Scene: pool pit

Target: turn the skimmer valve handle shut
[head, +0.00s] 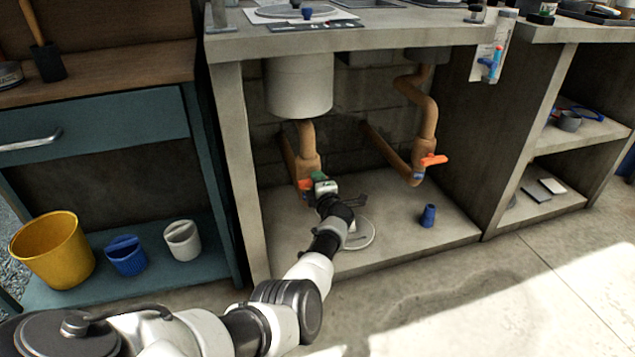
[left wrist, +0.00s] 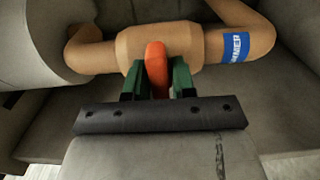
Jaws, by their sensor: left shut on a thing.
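The skimmer valve is a thick tan body (left wrist: 205,45) on a tan pipe under the counter, below a white cylindrical tank (head: 299,86). A blue label (left wrist: 235,46) with the letters "MMER" visible sits on the pipe beside it. Its orange handle (left wrist: 157,68) sticks out from the valve body toward my wrist camera; the pipe runs across that view. My left gripper (head: 310,184) reaches in under the counter. In the left wrist view the green fingers (left wrist: 157,78) are shut on the handle, one on each side. In the head view the gripper hides most of the handle. My right gripper is not in view.
A second tan pipe with an orange valve handle (head: 433,160) stands to the right. A blue cup-like piece (head: 428,215) and a white round lid (head: 359,233) lie on the cabinet floor. The concrete side wall (head: 239,170) is close to the left of my arm.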

